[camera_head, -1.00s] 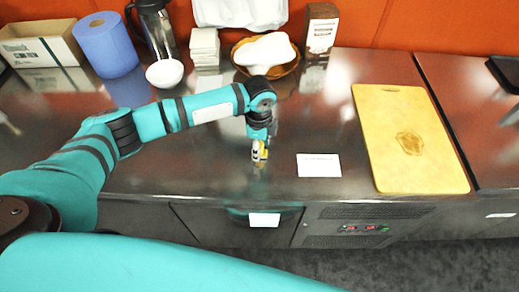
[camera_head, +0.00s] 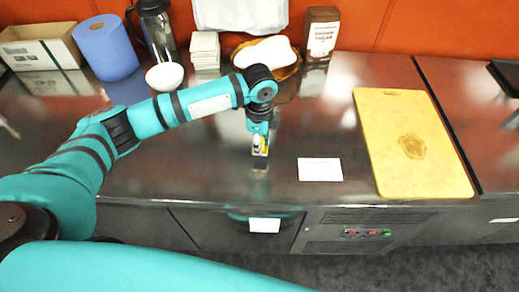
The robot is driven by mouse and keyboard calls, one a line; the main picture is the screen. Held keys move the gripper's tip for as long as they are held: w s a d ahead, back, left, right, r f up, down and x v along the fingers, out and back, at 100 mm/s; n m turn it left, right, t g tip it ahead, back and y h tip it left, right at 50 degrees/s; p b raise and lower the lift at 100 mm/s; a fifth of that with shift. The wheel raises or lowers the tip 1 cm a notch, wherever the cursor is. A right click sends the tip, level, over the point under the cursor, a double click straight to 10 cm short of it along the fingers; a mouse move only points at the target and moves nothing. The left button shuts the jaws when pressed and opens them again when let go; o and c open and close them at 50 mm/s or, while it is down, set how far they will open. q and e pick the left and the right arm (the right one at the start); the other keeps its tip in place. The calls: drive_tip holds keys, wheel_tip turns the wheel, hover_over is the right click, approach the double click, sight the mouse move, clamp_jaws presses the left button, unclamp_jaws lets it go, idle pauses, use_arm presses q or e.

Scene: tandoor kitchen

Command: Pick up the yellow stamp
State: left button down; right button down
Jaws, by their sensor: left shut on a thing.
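The yellow stamp (camera_head: 264,148) is small and sits between the fingers of my left gripper (camera_head: 260,147). The left gripper is shut on it and points down, just above or at the steel counter near its front edge; I cannot tell if the stamp touches the counter. The fingers hide part of the stamp. A white card (camera_head: 320,169) lies flat on the counter to the right of the gripper. My right gripper is not in view.
A yellow cutting board (camera_head: 440,160) lies at the right. At the back stand a blue paper roll (camera_head: 106,50), a white bowl (camera_head: 165,75), a napkin stack (camera_head: 205,48), a basket (camera_head: 293,72) and a brown carton (camera_head: 321,32). The counter (camera_head: 215,170) around the gripper is clear.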

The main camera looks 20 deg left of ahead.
use_arm(q)
drive_tip(key=s+d+b, duration=0.1)
drive_tip(key=s+d, duration=0.1)
drive_tip(key=s, duration=0.5)
drive_tip(key=s+d+r+b, duration=0.1)
drive_tip(key=s+d, duration=0.2)
drive_tip(key=s, duration=0.5)
drive_tip(key=shift+d+r+b, duration=0.25)
drive_tip(key=shift+d+b, duration=0.05)
